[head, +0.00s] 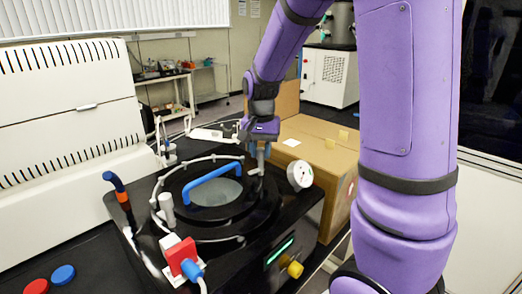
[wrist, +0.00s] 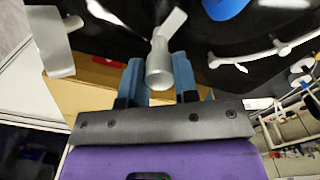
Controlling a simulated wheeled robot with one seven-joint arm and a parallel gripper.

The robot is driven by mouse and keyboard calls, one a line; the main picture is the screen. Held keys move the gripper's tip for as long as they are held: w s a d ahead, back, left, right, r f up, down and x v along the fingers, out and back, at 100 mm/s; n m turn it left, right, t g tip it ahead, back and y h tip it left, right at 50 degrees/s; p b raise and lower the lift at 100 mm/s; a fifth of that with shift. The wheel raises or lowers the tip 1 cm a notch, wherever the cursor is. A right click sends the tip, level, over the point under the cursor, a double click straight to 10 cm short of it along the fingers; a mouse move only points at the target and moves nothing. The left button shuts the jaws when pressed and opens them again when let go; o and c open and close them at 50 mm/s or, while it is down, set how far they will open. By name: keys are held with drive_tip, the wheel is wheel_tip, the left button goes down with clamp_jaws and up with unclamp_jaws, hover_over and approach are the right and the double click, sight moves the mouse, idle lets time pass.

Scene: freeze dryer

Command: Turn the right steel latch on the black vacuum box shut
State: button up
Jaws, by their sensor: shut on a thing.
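The black vacuum box (head: 297,218) stands on the bench in the head view, with a round lid and a blue handle (head: 205,178) on top. The right steel latch (wrist: 159,62) shows in the wrist view as a grey round post with a flatter arm pointing away from my gripper. My gripper (wrist: 158,75) has its two blue fingers on either side of the post, shut on it. In the head view my gripper (head: 260,158) reaches down at the lid's far right edge and largely hides this latch. The left steel latch (head: 167,206) stands at the lid's left side.
A round gauge (head: 300,174) stands close to the right of my gripper. A red valve (head: 183,257) and a yellow knob (head: 295,270) are at the box's front. White tubing curves around the lid. A cardboard box (head: 325,150) sits behind to the right.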

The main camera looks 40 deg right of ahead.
idle(0.3)
drive_tip(key=o, duration=0.9)
drive_tip(key=shift+r, duration=0.1)
wheel_tip(320, 180, up, 11)
drive_tip(key=shift+f, duration=0.15)
